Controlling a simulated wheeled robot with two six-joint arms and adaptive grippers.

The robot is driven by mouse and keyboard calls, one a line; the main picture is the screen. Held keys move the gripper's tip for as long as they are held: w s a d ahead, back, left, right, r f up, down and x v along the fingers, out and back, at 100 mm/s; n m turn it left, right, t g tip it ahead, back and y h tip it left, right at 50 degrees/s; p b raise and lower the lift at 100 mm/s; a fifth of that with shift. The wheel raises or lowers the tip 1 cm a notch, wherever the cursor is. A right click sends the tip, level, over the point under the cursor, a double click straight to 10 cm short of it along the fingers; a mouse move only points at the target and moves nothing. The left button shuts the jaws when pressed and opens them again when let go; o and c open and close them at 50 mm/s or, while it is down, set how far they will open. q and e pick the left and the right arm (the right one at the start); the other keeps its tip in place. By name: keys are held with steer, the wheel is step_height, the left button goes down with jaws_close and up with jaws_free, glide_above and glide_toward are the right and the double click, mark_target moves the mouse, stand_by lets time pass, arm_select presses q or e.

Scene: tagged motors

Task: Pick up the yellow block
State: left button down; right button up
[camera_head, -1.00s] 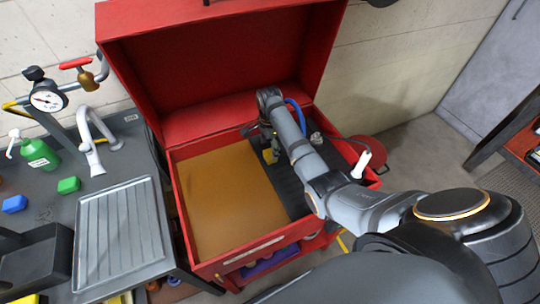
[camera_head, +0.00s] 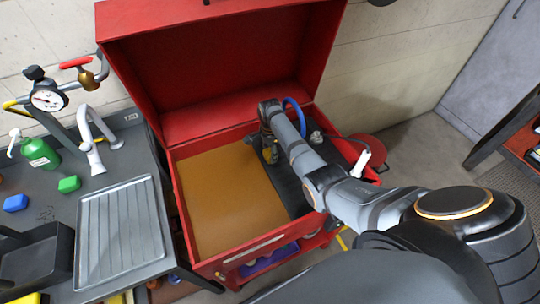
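A small yellow block (camera_head: 267,155) shows partly at the tip of my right gripper (camera_head: 268,148), over the dark right-hand section of the open red chest. The gripper points down at the block, and its fingers and wrist hide much of it. I cannot tell whether the fingers are closed on the block or only beside it. My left gripper is not in view.
The red chest (camera_head: 235,252) has its lid (camera_head: 225,65) raised behind the arm. A tan panel (camera_head: 225,200) fills its left side. On the left bench are a ribbed tray (camera_head: 120,232), a green block (camera_head: 69,184), a blue block (camera_head: 15,203) and a tap (camera_head: 88,140).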

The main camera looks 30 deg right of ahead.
jaws_close()
steer(key=shift+r, duration=0.15)
steer(key=shift+w+r, duration=0.1)
steer(key=shift+r, duration=0.25)
step_height(320, 180, up, 3)
steer(key=shift+d+f, duration=0.1)
steer(key=shift+f, duration=0.05)
steer(key=s+d+r+p, duration=0.1)
steer(key=s+r+p, duration=0.1)
steer(key=s+r, duration=0.7)
steer(key=s, duration=0.5)
steer(key=shift+d+r, duration=0.2)
steer(key=shift+d, duration=0.05)
